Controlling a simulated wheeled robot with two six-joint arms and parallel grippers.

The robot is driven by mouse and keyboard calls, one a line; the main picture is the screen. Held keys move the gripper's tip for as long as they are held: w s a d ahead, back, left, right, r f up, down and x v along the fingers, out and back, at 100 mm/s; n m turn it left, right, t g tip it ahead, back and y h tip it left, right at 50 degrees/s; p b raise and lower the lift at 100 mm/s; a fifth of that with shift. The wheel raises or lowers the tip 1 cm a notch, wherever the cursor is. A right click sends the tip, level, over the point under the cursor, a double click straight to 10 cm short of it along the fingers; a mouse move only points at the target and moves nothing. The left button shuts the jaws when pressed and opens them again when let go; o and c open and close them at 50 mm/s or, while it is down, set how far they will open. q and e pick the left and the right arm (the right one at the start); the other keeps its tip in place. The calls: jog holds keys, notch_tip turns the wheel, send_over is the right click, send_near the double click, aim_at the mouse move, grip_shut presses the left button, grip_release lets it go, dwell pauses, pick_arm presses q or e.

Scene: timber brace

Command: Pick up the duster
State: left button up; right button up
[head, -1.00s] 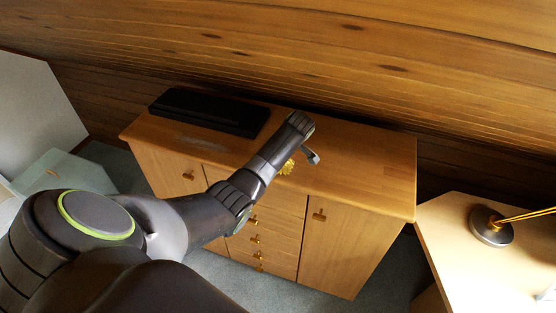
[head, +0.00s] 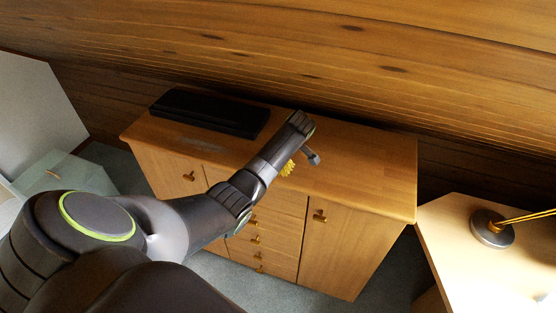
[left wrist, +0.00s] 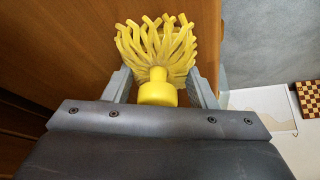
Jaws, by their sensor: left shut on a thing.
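The duster is yellow, with a head of thick strands (left wrist: 158,45) and a short round yellow handle (left wrist: 157,94). In the left wrist view my left gripper (left wrist: 160,80) is shut on it, with one grey finger on each side below the strands. In the head view the left gripper (head: 300,155) is over the wooden cabinet top, and only a small yellow part of the duster (head: 288,169) shows beside it; my arm hides the rest. My right gripper is not in view.
The wooden cabinet (head: 365,175) has doors and several drawers with knobs. A long black box (head: 205,112) lies at the back left of its top. The right part of the top is clear. A pale table (head: 465,260) with a round metal-based object (head: 491,230) stands at right.

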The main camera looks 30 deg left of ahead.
pick_arm(q)
jog(key=shift+r, duration=0.55)
notch_tip(320, 180, up, 2)
jog(key=shift+r+b, duration=0.1)
jog(key=shift+b, duration=0.5)
jog(key=s+d+b, duration=0.1)
jog(key=d, duration=0.4)
jog(key=d+b, duration=0.1)
jog(key=d, duration=0.5)
jog(key=s+d+b, duration=0.1)
jog(key=d+b, duration=0.1)
jog(key=d, duration=0.3)
jog(key=shift+s+d, duration=0.3)
jog(key=shift+d, duration=0.1)
jog(key=shift+s+d, duration=0.1)
jog(key=shift+d, duration=0.4)
jog(key=o, duration=0.6)
jog(key=shift+c, duration=0.2)
jog(key=c, duration=0.3)
